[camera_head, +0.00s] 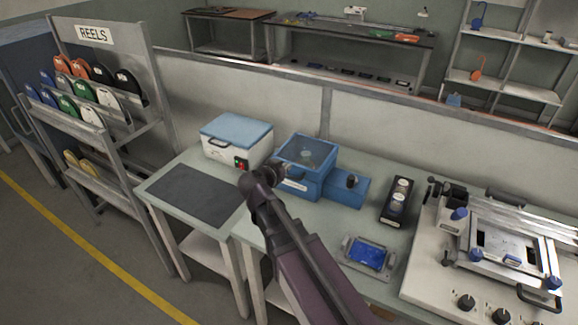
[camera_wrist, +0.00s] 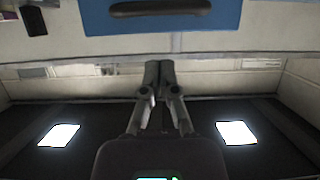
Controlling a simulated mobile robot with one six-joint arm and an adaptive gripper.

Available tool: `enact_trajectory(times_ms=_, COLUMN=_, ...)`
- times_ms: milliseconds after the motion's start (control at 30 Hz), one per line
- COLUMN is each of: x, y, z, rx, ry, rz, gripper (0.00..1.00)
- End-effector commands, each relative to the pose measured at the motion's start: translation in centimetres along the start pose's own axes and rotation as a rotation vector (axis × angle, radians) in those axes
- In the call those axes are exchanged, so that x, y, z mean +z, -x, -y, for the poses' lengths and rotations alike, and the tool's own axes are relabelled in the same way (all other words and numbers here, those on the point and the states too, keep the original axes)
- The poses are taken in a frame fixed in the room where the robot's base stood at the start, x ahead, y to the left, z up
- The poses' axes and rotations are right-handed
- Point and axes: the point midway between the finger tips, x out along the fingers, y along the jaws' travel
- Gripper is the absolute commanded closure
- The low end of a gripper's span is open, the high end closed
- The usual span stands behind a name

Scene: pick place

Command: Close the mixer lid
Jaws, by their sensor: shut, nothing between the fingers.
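A white machine (camera_head: 228,153) with red and green buttons stands at the back of the table in the head view and looks like the mixer. Its blue lid (camera_head: 238,130) appears to lie on top; I cannot tell whether it is fully down. My gripper (camera_head: 285,171) is right of this machine, in front of a blue box (camera_head: 313,186), its fingertips hard to make out there. In the wrist view my gripper (camera_wrist: 159,66) has its fingers together and empty. Beyond them is a blue panel (camera_wrist: 100,18) with a dark handle (camera_wrist: 160,8), apart from the fingertips.
The blue box has a see-through top and stands close to the white machine. A dark mat (camera_head: 192,193) lies at the left. A black holder (camera_head: 397,201), a blue-screened device (camera_head: 368,254) and a printer-like fixture (camera_head: 510,250) are at the right. A reel rack (camera_head: 100,110) stands left.

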Motion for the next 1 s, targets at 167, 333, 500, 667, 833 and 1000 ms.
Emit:
enact_trajectory(times_ms=167, x=1.6, y=2.5, z=-0.1, rx=-0.002, ry=0.001, rz=-0.001, gripper=1.00)
enact_trajectory(times_ms=333, x=2.8, y=4.6, z=-0.1, rx=-0.002, ry=0.000, rz=-0.001, gripper=1.00)
enact_trajectory(times_ms=500, x=3.6, y=6.2, z=0.0, rx=-0.001, ry=0.000, rz=-0.001, gripper=1.00)
enact_trajectory(times_ms=667, x=4.0, y=7.0, z=0.0, rx=0.000, ry=0.000, rz=-0.001, gripper=1.00)
enact_trajectory(times_ms=833, x=4.1, y=7.2, z=0.0, rx=0.002, ry=-0.001, rz=-0.001, gripper=1.00)
enact_trajectory(times_ms=1000, x=4.1, y=7.2, z=0.0, rx=0.002, ry=-0.001, rz=-0.001, gripper=1.00)
